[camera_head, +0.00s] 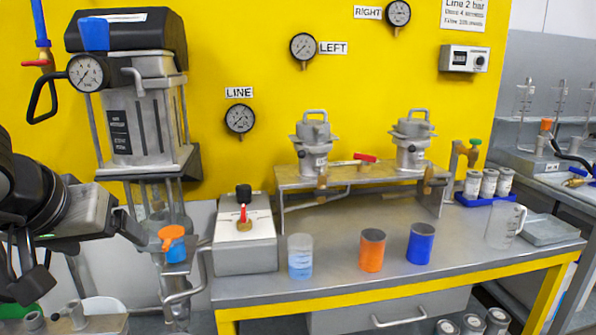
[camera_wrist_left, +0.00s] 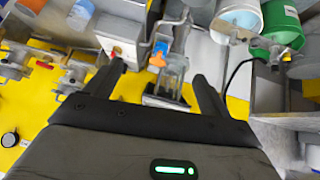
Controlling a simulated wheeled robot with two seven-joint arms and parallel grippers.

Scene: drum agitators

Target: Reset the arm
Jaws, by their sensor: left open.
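My left arm comes in from the left edge in the head view. Its dark gripper (camera_head: 88,262) is open and empty, in front of the steel vessel stand and left of the grey box with the red lever. In the left wrist view, both dark fingers (camera_wrist_left: 160,88) are spread wide. The orange valve handle (camera_head: 171,237) is right of the gripper; in the left wrist view the handle (camera_wrist_left: 157,58) appears between the fingers, beyond them. Contact between them is not visible. My right gripper is not in view.
The steel table (camera_head: 450,263) carries a clear beaker (camera_head: 300,257), an orange cylinder (camera_head: 372,251), a blue cylinder (camera_head: 420,244) and a jug (camera_head: 505,226). The grey box (camera_head: 244,250) stands at its left end. A bench with two lidded vessels is behind. The table's front is clear.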

